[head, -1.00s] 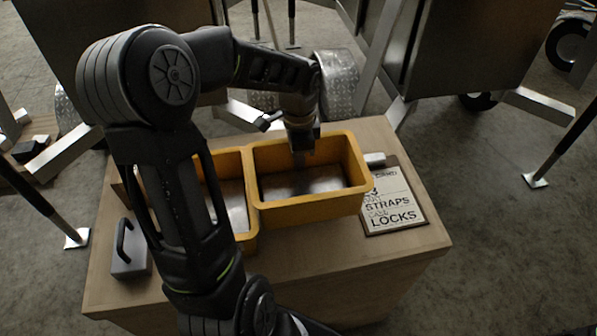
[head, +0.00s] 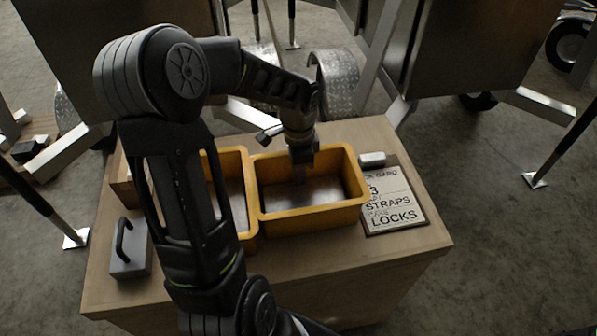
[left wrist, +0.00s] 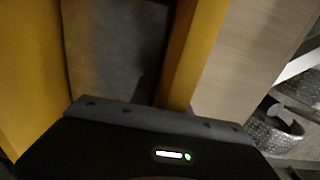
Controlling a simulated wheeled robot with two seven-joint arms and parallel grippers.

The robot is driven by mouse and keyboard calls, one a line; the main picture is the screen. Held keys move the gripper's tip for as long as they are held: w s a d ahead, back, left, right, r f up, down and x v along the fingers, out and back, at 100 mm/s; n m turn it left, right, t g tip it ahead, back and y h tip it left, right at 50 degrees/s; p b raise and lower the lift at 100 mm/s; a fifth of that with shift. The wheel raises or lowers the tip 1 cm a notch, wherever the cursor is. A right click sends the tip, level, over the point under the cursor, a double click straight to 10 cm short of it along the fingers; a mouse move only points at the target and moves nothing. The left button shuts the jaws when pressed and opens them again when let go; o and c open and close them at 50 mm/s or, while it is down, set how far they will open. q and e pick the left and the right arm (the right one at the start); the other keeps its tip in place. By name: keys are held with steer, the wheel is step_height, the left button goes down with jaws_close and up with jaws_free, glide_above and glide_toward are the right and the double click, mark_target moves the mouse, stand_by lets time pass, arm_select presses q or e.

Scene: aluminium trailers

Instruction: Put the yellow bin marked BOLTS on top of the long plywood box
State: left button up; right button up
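Two yellow bins are in the head view: a right bin (head: 310,218) and a left bin (head: 248,205), partly hidden by my arm. No BOLTS mark is readable on either. My left gripper (head: 300,170) is at the far wall of the right bin, with a finger inside it. It appears shut on that wall, though the fingertips are not clear. The right bin sits level, at or just above the plywood top (head: 340,262). A wooden box (head: 123,183) shows partly behind my arm at the left; I cannot tell its length. My right gripper is not in view.
A card reading STRAPS and LOCKS (head: 396,205) lies right of the bin, with a small pale block (head: 372,159) behind it. A grey block with a black handle (head: 130,255) stands at the front left. Trailers and metal legs stand behind. The front right top is clear.

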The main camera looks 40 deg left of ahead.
arm_select(q)
steer(key=shift+o, duration=0.2)
step_height(320, 180, up, 12)
steer(key=shift+r+p, duration=0.15)
steer(key=shift+p, duration=0.4)
stand_by(0.9)
